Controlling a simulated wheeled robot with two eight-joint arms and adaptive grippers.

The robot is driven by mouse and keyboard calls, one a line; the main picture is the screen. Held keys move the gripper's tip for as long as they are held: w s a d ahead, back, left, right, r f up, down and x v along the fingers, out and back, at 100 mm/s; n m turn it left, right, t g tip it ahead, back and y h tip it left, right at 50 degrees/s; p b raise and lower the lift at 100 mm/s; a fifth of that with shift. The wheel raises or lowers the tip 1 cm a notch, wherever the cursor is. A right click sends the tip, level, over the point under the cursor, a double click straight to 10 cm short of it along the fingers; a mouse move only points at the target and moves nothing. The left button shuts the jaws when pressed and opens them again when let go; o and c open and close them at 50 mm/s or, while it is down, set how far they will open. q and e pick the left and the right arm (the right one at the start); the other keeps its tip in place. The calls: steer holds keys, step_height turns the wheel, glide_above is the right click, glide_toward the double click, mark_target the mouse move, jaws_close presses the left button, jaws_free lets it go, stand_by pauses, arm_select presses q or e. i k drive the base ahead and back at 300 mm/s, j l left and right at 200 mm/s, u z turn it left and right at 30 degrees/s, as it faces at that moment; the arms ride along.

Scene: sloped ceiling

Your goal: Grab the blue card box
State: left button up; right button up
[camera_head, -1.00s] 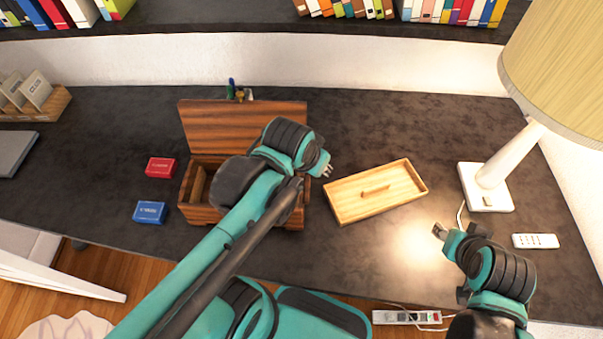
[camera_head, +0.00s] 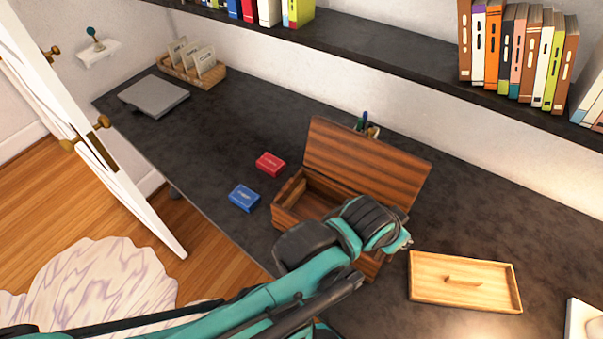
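The blue card box (camera_head: 244,198) lies flat on the dark desk near its front edge, left of the open wooden box. A red card box (camera_head: 270,164) lies just behind it. My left gripper (camera_head: 406,243) is at the right end of my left arm, in front of the wooden box and well to the right of the blue card box. Its fingers are small and partly hidden, so whether it is open or shut is unclear. My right gripper is out of the picture.
The open wooden box (camera_head: 286,217) stands right of the card boxes, its lid raised. A light wooden tray-like lid (camera_head: 430,289) lies further right. A grey laptop (camera_head: 154,96) and card rack (camera_head: 218,76) are at the far left.

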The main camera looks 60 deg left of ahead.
mark_target(246, 198)
steer(key=u, duration=0.45)
steer(key=k+j+u, duration=0.1)
steer(key=u, duration=0.35)
steer(key=j+u, duration=0.1)
steer(key=u, duration=0.8)
steer(key=j+u, duration=0.2)
steer(key=u, duration=0.25)
steer(key=i+j+z, duration=0.45)
steer(key=j+z, duration=0.15)
steer(key=i+j+z, duration=0.3)
steer(key=j, duration=0.25)
steer(key=k+l, duration=0.05)
steer(key=k, duration=0.05)
